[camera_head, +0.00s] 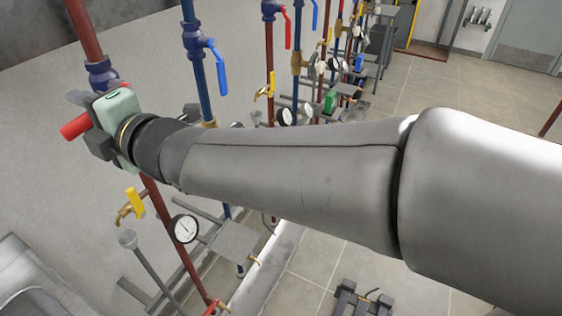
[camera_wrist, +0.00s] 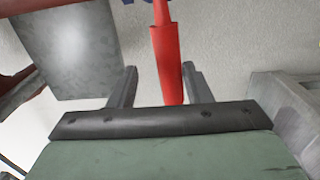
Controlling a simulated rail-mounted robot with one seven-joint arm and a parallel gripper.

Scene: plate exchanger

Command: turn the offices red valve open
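A red valve lever (camera_head: 75,127) is on the leftmost red pipe in the head view, just below a dark blue valve body (camera_head: 103,75). No readable label shows whether it is the offices valve. My gripper (camera_head: 86,122) is at this lever, with the lever's end sticking out past the fingers. In the wrist view the red lever (camera_wrist: 168,60) points down between the two fingers of my gripper (camera_wrist: 159,72). The fingers are apart, with a visible gap on each side of the lever. The gripper's body hides part of the valve in the head view.
A blue lever (camera_head: 218,66) is on the neighbouring blue pipe, and another red lever (camera_head: 287,28) is farther back. A yellow-handled tap (camera_head: 134,203) and a round gauge (camera_head: 185,228) are below my gripper. A grey plate (camera_wrist: 72,45) shows at left in the wrist view.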

